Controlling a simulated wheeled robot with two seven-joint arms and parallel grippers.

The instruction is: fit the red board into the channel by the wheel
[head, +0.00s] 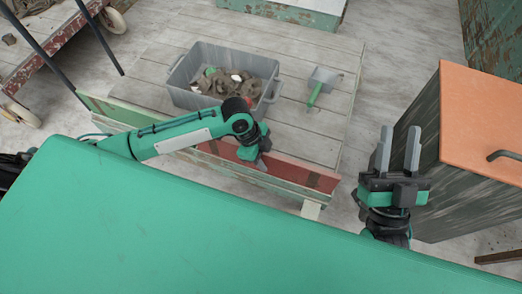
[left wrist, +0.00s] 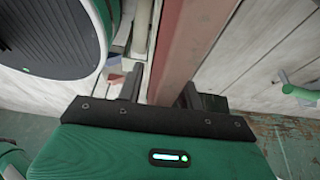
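The red board (head: 290,172) is a long panel along the near edge of the plank platform, with dark worn patches. My left gripper (head: 262,162) is at the board, near its middle. In the left wrist view the red board (left wrist: 178,50) runs between the two fingers of my left gripper (left wrist: 160,90). A pale strip shows between the left finger and the board, and I cannot tell whether the fingers press on it. My right gripper (head: 398,150) is open and empty, apart from the board, beside the orange-topped cabinet. I cannot make out the channel.
On the plank platform (head: 340,110) stand a grey tub (head: 188,98) of clay scraps and a green-handled scoop (head: 318,88). A green board (head: 112,108) lines the platform edge at left. A wheeled cart (head: 40,55) is far left. The orange-topped cabinet (head: 485,110) is right.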

